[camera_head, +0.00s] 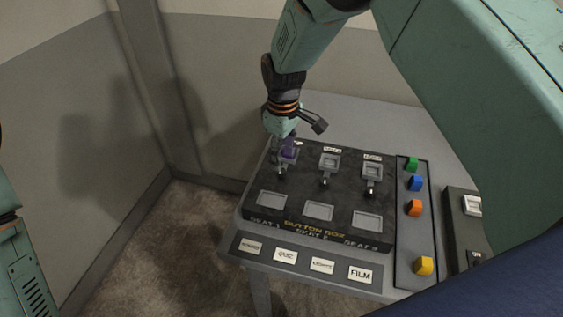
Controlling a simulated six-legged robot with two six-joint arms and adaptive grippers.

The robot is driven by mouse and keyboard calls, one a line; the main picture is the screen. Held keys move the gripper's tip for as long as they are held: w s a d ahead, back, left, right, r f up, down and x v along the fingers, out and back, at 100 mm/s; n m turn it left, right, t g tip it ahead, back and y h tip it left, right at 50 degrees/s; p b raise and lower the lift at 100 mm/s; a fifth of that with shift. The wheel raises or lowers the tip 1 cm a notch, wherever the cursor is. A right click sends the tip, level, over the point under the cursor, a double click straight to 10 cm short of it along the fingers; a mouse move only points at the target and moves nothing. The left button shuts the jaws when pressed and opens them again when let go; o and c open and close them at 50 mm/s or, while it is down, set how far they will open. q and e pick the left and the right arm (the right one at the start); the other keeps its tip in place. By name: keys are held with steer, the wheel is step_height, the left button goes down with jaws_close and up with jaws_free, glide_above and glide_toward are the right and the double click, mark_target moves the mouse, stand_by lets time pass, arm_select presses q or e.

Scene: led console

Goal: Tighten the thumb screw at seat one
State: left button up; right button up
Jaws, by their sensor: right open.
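The dark button box (300,228) sits on the grey table, with three seats marked along its front edge. Seat one is the leftmost; its grey bracket (282,168) stands at the back left of the box, and the small dark thumb screw (282,177) seems to be at its lower end. My right gripper (286,138) is open and points down right over seat one. A small purple piece (289,151) shows in the bracket just under it. The fingertips are partly hidden, and I cannot tell whether they touch anything. My left gripper is out of view.
Two similar brackets stand at the middle seat (328,166) and right seat (371,177). A strip to the right holds green, blue, orange and yellow buttons (424,266). A label strip (303,263) runs along the front. The wall is close on the left.

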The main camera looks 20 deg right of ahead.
mark_target(282, 172)
steer(key=f, duration=0.4)
steer(key=shift+w+a, duration=0.2)
steer(key=shift+w, duration=0.15)
steer(key=shift+d+f, duration=0.15)
steer(key=shift+f, duration=0.3)
steer(key=shift+s+r, duration=0.15)
steer(key=shift+s, duration=0.2)
steer(key=shift+w+f, duration=0.2)
steer(key=shift+w, duration=0.2)
steer(key=c, duration=0.6)
steer(key=shift+s+r, duration=0.1)
steer(key=shift+s, duration=0.05)
jaws_close()
